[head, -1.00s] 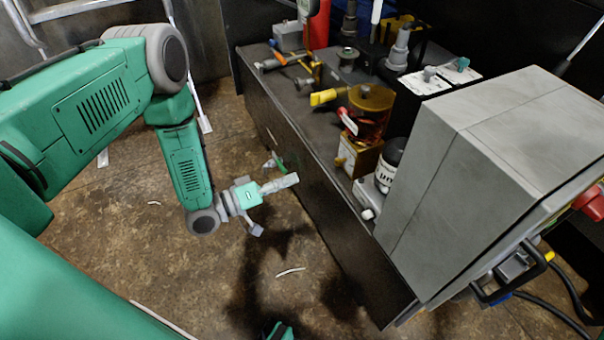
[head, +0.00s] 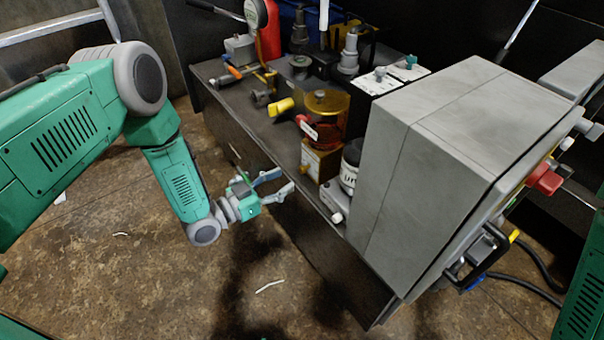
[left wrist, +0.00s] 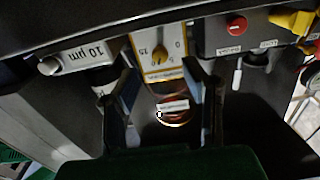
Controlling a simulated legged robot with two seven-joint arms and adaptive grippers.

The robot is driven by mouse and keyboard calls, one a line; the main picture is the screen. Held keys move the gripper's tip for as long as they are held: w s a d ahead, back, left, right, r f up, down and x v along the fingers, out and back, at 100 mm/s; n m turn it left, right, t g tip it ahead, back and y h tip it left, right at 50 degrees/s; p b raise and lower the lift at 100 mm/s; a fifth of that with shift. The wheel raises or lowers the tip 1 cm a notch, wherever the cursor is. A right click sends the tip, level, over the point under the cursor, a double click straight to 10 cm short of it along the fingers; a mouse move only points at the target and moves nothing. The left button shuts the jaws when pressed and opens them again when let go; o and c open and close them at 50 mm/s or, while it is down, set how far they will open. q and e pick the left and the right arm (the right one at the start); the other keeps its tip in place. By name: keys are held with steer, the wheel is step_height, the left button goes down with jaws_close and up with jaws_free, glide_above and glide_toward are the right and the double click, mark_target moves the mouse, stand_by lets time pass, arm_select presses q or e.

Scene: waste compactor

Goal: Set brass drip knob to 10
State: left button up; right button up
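The brass drip knob (left wrist: 160,55) shows in the left wrist view on a white dial plate with numbers around it. Its exact setting is too small to tell. In the head view the brass box with the white dial plate (head: 312,165) stands at the bench's front edge, under an amber cylinder (head: 322,112); the knob is not clear there. My left gripper (head: 285,182) is open and empty, in front of the bench and apart from the box. In the left wrist view its open fingers (left wrist: 163,72) lie either side of the dial plate's lower part. My right gripper is out of view.
A large grey cabinet (head: 440,140) stands right of the brass box. A white block labelled 10 µm (left wrist: 85,54) sits beside the dial. A yellow handle (head: 281,107) and a red-handled lever (head: 306,127) are near the amber cylinder. The floor before the bench (head: 150,270) is mostly clear.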

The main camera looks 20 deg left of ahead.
mark_target(300, 171)
arm_select(q)
steer(key=b+x, duration=0.1)
steer(key=x, duration=0.5)
steer(key=shift+w+d+b, duration=0.15)
steer(key=shift+w+b, duration=0.1)
steer(key=shift+b, duration=0.15)
jaws_close()
